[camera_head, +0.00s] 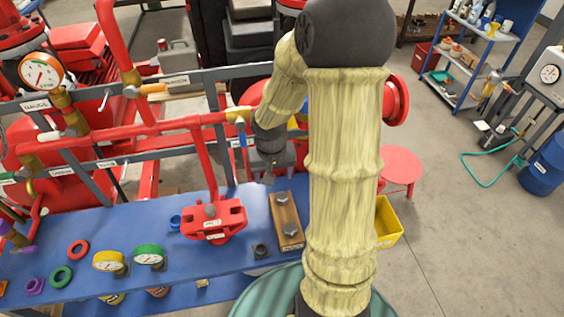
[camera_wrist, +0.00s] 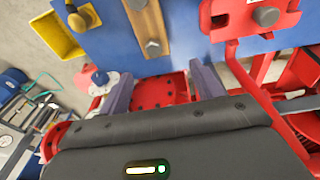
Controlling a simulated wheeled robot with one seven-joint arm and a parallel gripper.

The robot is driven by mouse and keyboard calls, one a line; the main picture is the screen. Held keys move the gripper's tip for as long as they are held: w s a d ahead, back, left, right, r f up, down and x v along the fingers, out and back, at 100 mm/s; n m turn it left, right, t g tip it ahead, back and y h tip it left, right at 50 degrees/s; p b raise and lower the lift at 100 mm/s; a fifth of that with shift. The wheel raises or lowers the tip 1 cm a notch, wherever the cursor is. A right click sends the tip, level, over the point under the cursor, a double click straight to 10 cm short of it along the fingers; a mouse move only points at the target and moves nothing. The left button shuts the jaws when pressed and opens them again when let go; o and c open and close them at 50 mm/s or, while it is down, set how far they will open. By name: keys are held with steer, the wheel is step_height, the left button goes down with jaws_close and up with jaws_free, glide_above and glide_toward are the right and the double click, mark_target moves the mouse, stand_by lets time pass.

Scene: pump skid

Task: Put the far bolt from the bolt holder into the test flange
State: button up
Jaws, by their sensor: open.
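The bolt holder (camera_head: 287,235) is a wooden block on the blue bench, with two grey hex-headed bolts standing in it. The far bolt (camera_head: 280,198) is at its rear end; in the wrist view it is the lower bolt (camera_wrist: 152,47). The near bolt (camera_head: 291,229) is at the front end. The red test flange (camera_head: 228,222) lies left of the holder, with a grey bolt head in its top; it also shows in the wrist view (camera_wrist: 238,24). My gripper (camera_head: 270,172) is open and empty, above and behind the far bolt. Its two fingers (camera_wrist: 162,72) are spread apart.
Red pipes and grey rails run behind the bench, close to my gripper. A yellow bin (camera_head: 388,222) hangs at the bench's right end. A dark nut-like part (camera_head: 260,251) lies in front of the holder. Gauges (camera_head: 149,255) and coloured rings stand at left.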

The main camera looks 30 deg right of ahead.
steer(key=m, duration=0.2)
glide_above(282, 196)
steer(key=s, duration=0.2)
steer(key=f, duration=0.2)
steer(key=shift+a+r, duration=0.15)
steer(key=shift+a, duration=0.35)
steer(key=f, duration=0.5)
steer(key=w+f+b, duration=0.1)
steer(key=f, duration=0.5)
steer(key=d+f+b, duration=0.1)
steer(key=f, duration=0.5)
steer(key=shift+w+f, duration=0.15)
steer(key=shift+w, duration=0.25)
steer(key=shift+c, duration=0.5)
